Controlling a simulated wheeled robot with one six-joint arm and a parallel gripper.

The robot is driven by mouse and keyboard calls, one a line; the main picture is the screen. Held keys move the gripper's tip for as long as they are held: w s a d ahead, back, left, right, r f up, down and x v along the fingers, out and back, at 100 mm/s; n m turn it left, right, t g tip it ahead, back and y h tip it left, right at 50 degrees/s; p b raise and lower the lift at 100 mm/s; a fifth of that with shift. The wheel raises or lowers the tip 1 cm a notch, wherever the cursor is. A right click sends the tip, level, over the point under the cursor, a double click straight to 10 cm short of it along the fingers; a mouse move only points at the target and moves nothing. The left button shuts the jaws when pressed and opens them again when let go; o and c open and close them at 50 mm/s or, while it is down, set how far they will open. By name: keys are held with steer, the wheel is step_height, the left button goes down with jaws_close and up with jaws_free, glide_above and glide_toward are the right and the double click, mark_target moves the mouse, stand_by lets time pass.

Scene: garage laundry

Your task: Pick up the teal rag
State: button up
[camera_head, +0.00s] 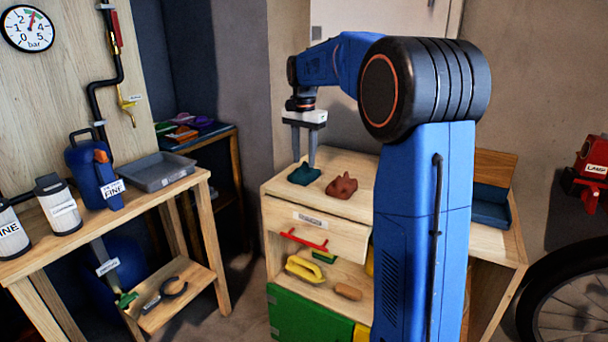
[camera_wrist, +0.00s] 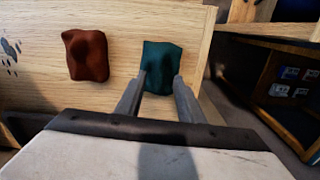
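The teal rag (camera_head: 305,174) lies crumpled on the wooden cabinet top, near its left edge. In the wrist view the teal rag (camera_wrist: 161,62) is ahead of the fingertips. My gripper (camera_head: 303,160) points down over the rag, with its two fingers apart. In the wrist view my gripper (camera_wrist: 159,76) is open, and the fingertips overlap the near part of the rag from this angle. I cannot tell whether they touch it. Nothing is seen held between the fingers.
A red-brown rag (camera_head: 341,186) lies just right of the teal one, also in the wrist view (camera_wrist: 87,55). A blue bin (camera_head: 490,206) stands at the cabinet's right. The cabinet top (camera_head: 352,165) is otherwise mostly clear. A workbench with a grey tray (camera_head: 162,172) is at left.

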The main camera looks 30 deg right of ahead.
steer(key=shift+f, duration=0.65)
jaws_close()
